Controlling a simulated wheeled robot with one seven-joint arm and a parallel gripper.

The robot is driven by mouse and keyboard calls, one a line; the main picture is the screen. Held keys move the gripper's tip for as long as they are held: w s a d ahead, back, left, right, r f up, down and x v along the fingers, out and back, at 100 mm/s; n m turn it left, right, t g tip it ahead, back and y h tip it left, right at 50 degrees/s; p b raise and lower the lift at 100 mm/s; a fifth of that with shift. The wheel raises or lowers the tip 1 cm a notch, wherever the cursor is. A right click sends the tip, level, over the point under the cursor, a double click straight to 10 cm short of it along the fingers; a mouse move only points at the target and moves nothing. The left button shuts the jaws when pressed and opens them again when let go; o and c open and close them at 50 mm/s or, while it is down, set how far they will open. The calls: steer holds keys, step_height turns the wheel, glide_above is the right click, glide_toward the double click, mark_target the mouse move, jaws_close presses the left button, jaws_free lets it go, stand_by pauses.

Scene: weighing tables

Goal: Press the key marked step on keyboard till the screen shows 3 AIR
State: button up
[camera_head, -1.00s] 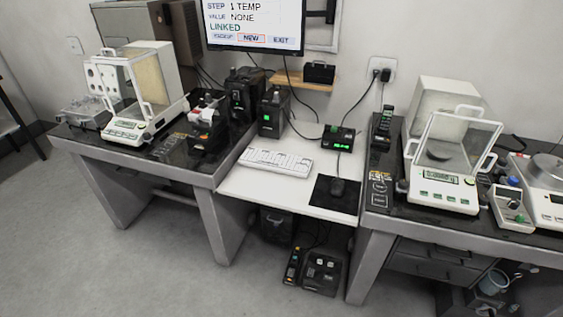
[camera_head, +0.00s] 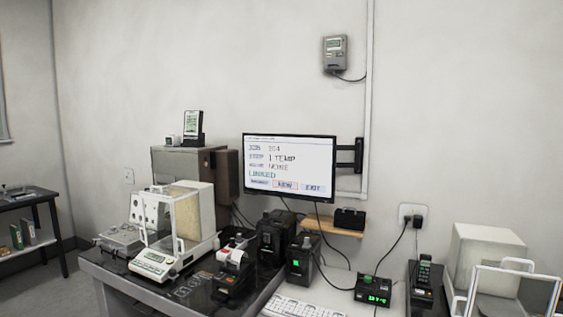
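The screen (camera_head: 290,163) is mounted on the wall in the middle of the head view. It reads step "1 TEMP", value "NONE" and "LINKED", with a job line at the top. A row of buttons runs along its bottom, and the middle one, "NEW", has a reddish outline. The white keyboard (camera_head: 290,307) shows only in part at the bottom edge, below the screen. Its key markings cannot be read, and most of it is cut off. My gripper is not in view.
An analytical balance (camera_head: 172,228) stands on the dark left table. Black devices (camera_head: 272,238) stand beside it. Another glass-sided balance (camera_head: 510,290) is at the lower right. A wall shelf (camera_head: 330,226) sits below the screen.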

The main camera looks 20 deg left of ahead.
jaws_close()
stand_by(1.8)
